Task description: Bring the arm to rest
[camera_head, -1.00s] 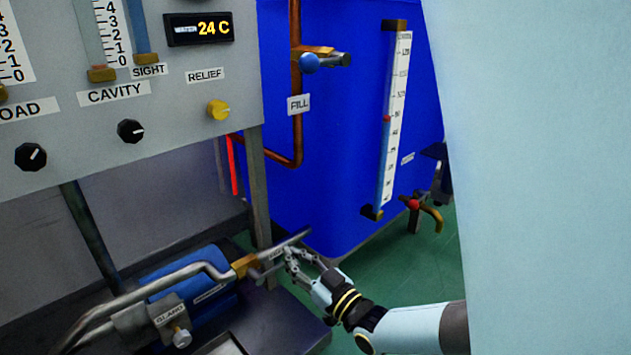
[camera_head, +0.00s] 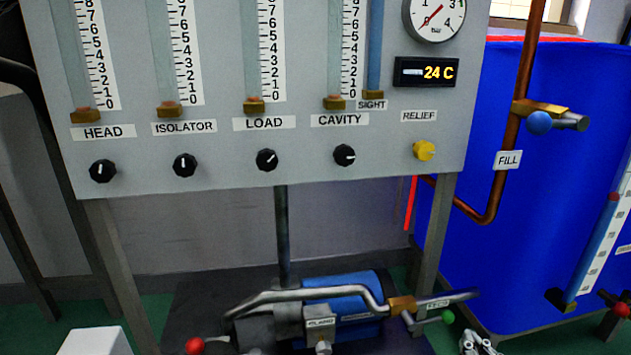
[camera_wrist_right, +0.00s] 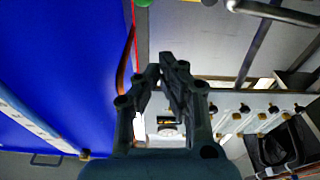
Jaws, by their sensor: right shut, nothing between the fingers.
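My right gripper (camera_head: 478,343) shows at the bottom edge of the head view, to the right of the pump's pipe end and just below the green knob (camera_head: 447,316). Most of its arm is out of the frame. In the right wrist view its dark fingers (camera_wrist_right: 168,62) are together, shut with nothing between them. The fingers appear clear of the blue tank (camera_wrist_right: 60,60) and the panel (camera_wrist_right: 270,112). My left gripper is not in view.
The grey panel (camera_head: 300,183) with flow tubes and black knobs stands above the blue pump (camera_head: 345,290) and its bent pipe (camera_head: 270,297). The blue tank (camera_head: 540,220) and copper fill pipe (camera_head: 514,130) stand at right. A red knob (camera_head: 195,346) is at lower left.

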